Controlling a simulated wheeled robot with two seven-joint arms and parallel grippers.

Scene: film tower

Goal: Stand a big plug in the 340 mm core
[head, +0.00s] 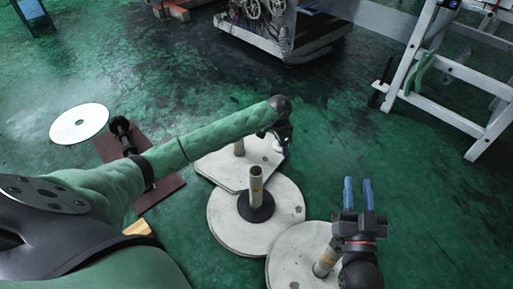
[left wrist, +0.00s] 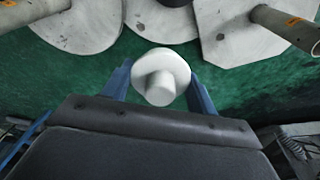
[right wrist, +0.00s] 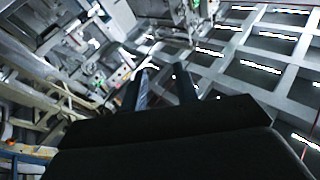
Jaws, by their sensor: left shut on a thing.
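A white plug (left wrist: 160,78) with a wide round flange and a narrower stub sits between the fingers of my left gripper (left wrist: 160,84), which is shut on it. Pale upright cores stand on flat bases: one at the back (head: 239,148), one in the middle (head: 256,184) with a dark collar, one at front right (head: 326,262). I cannot tell which is 340 mm. My right gripper (head: 358,194) is open and empty, fingers upward.
The bases are pale grey plates, such as the middle disc (head: 225,222). A white disc (head: 79,124) and a brown board (head: 160,193) with a dark dumbbell-like part (head: 124,134) lie at left. A white ladder (head: 420,60) stands at right. Green floor between is clear.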

